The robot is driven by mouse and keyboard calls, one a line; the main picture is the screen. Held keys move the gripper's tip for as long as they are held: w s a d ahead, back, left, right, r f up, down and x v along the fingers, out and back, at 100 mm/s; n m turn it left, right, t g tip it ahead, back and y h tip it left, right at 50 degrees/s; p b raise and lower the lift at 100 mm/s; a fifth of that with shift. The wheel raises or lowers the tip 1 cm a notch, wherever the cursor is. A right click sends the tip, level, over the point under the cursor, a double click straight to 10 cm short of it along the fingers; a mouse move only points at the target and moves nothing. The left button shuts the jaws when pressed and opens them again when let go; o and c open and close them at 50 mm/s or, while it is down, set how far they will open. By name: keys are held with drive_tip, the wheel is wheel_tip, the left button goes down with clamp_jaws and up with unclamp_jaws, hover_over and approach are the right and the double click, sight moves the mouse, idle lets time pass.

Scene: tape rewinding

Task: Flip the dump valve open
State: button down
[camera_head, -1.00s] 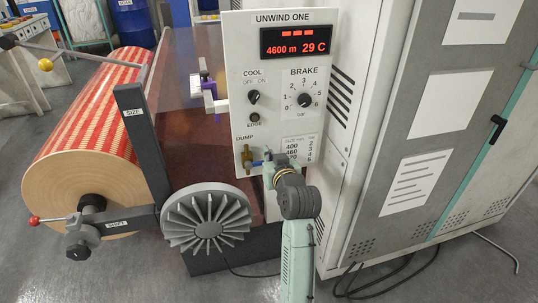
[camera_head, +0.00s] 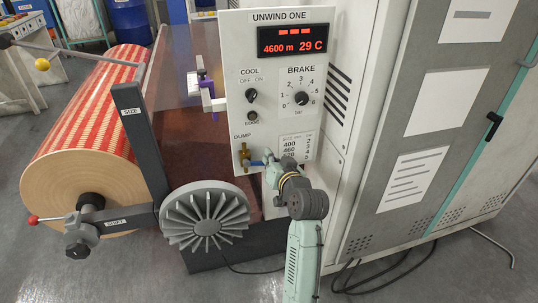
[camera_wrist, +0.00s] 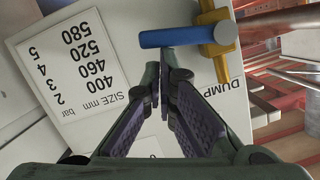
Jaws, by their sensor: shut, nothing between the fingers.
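The dump valve (camera_head: 244,157) is a brass body at the lower left of the white panel, below the DUMP label. Its blue lever (camera_head: 257,163) points sideways to the right, toward my gripper. In the wrist view the blue lever (camera_wrist: 176,38) lies across the top and joins the brass body (camera_wrist: 222,55). My gripper (camera_wrist: 163,62) is shut and empty, its fingertips close to the lever near its free end. I cannot tell whether they touch it. In the head view my gripper (camera_head: 269,166) is small and partly hidden by my wrist.
The panel carries a cool switch (camera_head: 252,96), a brake knob (camera_head: 302,99) and a size chart (camera_head: 297,147). A grey finned wheel (camera_head: 206,222) stands below left, beside a striped roll (camera_head: 70,165). Grey cabinets (camera_head: 405,130) stand at right. Red and metal parts show at right in the wrist view.

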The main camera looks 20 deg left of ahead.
wheel_tip(320, 180, down, 7)
drive_tip(key=s+a+m+y, duration=0.1)
drive_tip(key=m+y, duration=0.2)
drive_tip(key=m, duration=0.7)
drive_tip(key=shift+a+m, duration=0.25)
drive_tip(key=shift+m, duration=0.05)
idle(0.5)
